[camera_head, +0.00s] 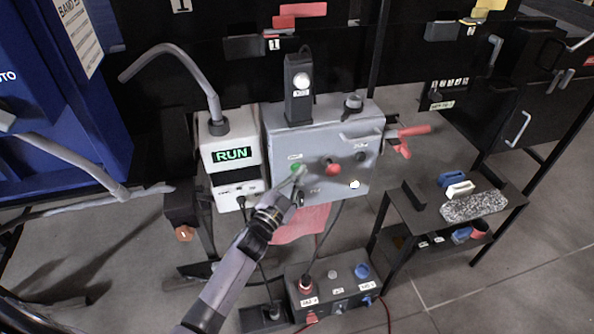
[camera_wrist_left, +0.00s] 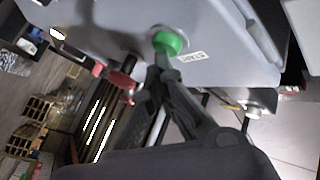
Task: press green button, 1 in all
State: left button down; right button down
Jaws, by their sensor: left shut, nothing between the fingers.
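The green button (camera_head: 295,167) is on the front of a grey control box (camera_head: 345,135), left of a red knob (camera_head: 333,169). In the left wrist view the green button (camera_wrist_left: 169,43) stands out from the panel beside a small white label. My left gripper (camera_head: 299,178) is shut and empty, its fingertips at the green button. In the left wrist view the fingertips (camera_wrist_left: 163,70) lie just below the button and look to be at or touching it; I cannot tell if it is pressed in. My right gripper is not in view.
A white unit with a lit RUN display (camera_head: 231,155) stands left of the box. A lower box with red and blue connectors (camera_head: 335,285) sits below. A small dark table (camera_head: 425,215) with several items is at the right. Cables hang between the boxes.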

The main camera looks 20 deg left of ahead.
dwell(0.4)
pick_arm(q)
jog(key=shift+s+d, duration=0.5)
jog(key=shift+s, duration=0.2)
jog(key=shift+s+p, duration=0.1)
jog(key=shift+p, duration=0.2)
jog(key=s+d, duration=0.1)
jog(key=s, duration=0.1)
jog(key=s+d+p, duration=0.1)
jog(key=s, duration=0.1)
jog(key=shift+d, duration=0.4)
